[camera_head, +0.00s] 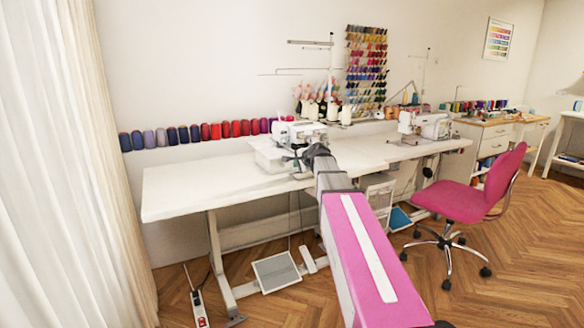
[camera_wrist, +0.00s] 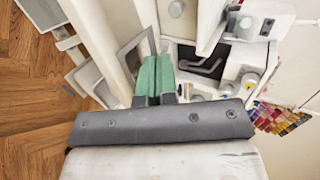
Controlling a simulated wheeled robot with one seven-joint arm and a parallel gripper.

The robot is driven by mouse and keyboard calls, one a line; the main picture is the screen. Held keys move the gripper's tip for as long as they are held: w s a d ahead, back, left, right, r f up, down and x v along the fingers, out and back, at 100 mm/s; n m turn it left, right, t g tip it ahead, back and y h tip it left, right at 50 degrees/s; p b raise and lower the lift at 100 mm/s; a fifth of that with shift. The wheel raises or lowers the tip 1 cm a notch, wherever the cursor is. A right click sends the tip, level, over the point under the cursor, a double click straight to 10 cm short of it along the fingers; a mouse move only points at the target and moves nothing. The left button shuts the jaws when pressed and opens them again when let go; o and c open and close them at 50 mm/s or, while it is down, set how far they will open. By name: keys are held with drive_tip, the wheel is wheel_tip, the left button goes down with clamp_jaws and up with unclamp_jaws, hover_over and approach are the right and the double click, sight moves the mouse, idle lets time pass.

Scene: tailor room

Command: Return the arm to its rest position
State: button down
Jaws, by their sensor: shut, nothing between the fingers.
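My arm reaches out from the bottom of the head view over the white sewing table (camera_head: 190,185). My gripper (camera_head: 290,158) is at its far end, small and dark, in front of a white sewing machine (camera_head: 299,133). In the wrist view, the two green fingers of my gripper (camera_wrist: 153,62) are together with nothing between them. The sewing machine (camera_wrist: 247,27) shows close beyond them, to the right. I cannot tell whether the fingers touch anything.
A second sewing machine (camera_head: 425,125) stands farther right on the table. A pink chair (camera_head: 480,185) stands on the floor to the right. A curtain (camera_head: 65,170) hangs at the left. Thread spools (camera_head: 366,65) line the wall. A foot pedal (camera_head: 276,272) is below the table.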

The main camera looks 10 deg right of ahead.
drive_tip(key=s+f+n+g+h, duration=0.2)
drive_tip(key=s+f+n+g, duration=0.3)
drive_tip(key=s+f, duration=1)
drive_tip(key=s+a+f+n+g+h, duration=0.1)
drive_tip(key=s+f+n+g, duration=0.4)
drive_tip(key=s+f, duration=1.1)
drive_tip(key=s+n+h, duration=0.1)
drive_tip(key=s+n, duration=0.2)
drive_tip(key=s, duration=0.1)
drive_tip(key=shift+a+f+n+g+h, duration=0.25)
drive_tip(key=shift+n+g+h, duration=0.05)
drive_tip(key=shift+g, duration=0.1)
drive_tip(key=shift+w, duration=0.15)
